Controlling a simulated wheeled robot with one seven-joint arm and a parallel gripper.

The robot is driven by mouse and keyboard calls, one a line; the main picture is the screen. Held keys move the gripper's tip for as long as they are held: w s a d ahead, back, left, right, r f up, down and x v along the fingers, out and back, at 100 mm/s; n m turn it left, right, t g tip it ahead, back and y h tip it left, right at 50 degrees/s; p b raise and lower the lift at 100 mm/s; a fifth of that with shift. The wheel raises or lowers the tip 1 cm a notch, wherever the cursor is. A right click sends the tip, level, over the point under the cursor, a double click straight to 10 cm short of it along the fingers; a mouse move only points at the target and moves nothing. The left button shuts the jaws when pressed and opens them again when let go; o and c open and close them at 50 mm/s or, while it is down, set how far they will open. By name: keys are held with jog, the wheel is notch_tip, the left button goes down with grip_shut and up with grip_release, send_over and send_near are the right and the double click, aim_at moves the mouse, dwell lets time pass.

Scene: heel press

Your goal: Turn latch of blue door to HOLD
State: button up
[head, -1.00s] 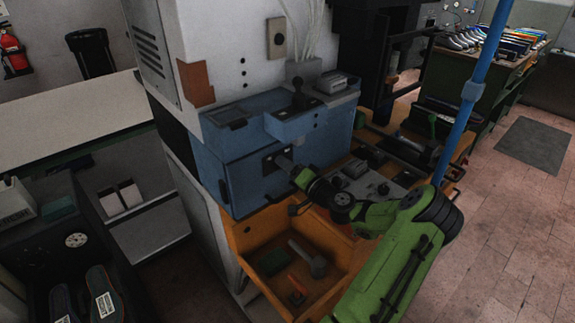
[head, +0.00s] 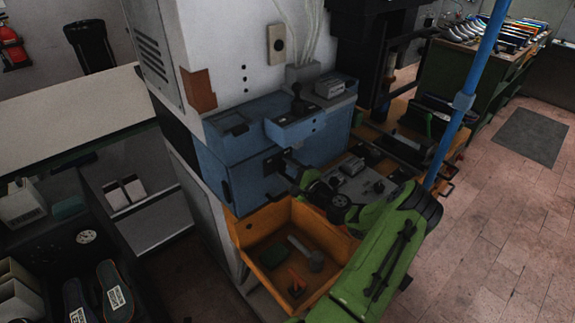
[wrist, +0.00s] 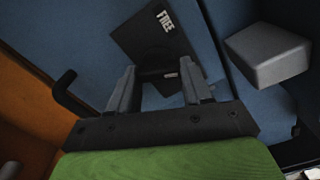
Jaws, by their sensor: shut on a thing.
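The blue door (head: 235,185) is on the front of the blue cabinet, closed as far as I can see. It also fills much of the wrist view (wrist: 95,30). A dark latch plate (wrist: 150,32) on it carries the white word FREE; no HOLD mark is readable. My gripper (wrist: 159,68) is shut on the latch, one grey finger on each side. In the head view my gripper (head: 289,162) is at the door's front, its fingers small and dark.
A black bar handle (wrist: 64,90) stands out left of my gripper, and a grey block (wrist: 268,58) is to the right. An orange tray (head: 250,262) with loose tools lies below the door.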

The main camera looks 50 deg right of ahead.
jog(key=shift+f+m+p, duration=0.1)
jog(key=shift+m+p, duration=0.9)
jog(key=shift+m, duration=1.2)
jog(key=o, duration=1.1)
jog(key=shift+c, duration=0.2)
jog(key=shift+s, duration=0.1)
jog(key=b+v, duration=0.1)
jog(key=v, duration=1.4)
jog(key=shift+s, duration=0.35)
jog(key=shift+a, duration=0.1)
